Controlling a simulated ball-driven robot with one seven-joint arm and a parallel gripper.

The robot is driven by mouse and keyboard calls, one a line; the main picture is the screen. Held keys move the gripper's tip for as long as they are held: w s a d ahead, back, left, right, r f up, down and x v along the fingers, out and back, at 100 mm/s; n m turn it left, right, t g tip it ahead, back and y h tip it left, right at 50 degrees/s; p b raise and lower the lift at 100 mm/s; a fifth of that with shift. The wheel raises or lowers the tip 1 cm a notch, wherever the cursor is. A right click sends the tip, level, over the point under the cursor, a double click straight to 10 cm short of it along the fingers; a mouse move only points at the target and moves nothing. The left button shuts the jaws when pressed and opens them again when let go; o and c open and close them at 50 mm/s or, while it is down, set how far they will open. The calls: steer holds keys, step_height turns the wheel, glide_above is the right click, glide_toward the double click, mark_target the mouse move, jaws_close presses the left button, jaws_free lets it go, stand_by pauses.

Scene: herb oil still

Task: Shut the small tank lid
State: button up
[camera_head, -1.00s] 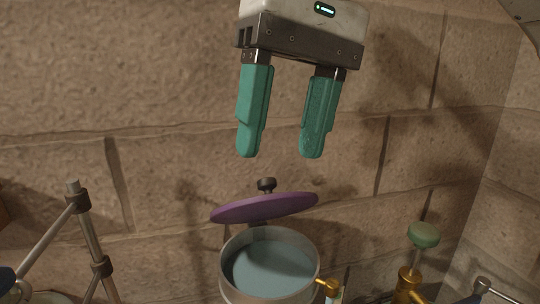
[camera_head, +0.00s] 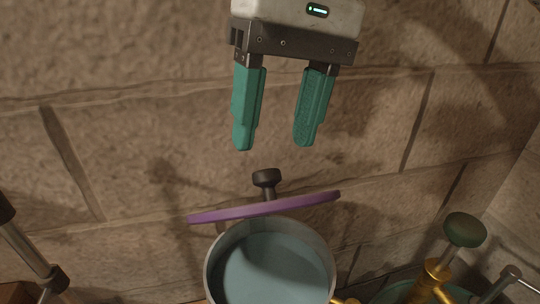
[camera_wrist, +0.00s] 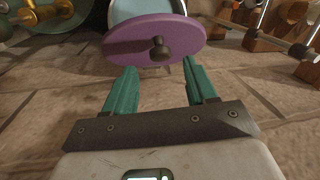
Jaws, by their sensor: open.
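The small tank (camera_head: 218,262) is a round metal vessel with blue-grey inside, open at the top, at the bottom middle of the head view. Its purple disc lid (camera_head: 300,204) stands raised and tilted at the tank's back rim, with a dark knob (camera_head: 266,178) on its outer face. The lid (camera_wrist: 185,30) and knob (camera_wrist: 159,50) also show in the wrist view, ahead of the fingers. My gripper (camera_head: 273,145) has green fingers spread apart and empty. It appears above the lid and knob in the head view, touching neither.
A brass fitting with a dark green knob (camera_head: 465,230) stands to the right of the tank. A metal stand (camera_head: 30,255) is at the lower left. The space around my fingers looks clear.

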mark_target(268, 169)
steer(key=shift+s+a+f, duration=0.15)
steer(key=shift+a+f, duration=0.05)
steer(key=shift+f, duration=0.95)
steer(key=shift+s+a+f, duration=0.1)
steer(key=shift+a+f, duration=0.1)
steer(key=shift+f, duration=0.9)
jaws_close()
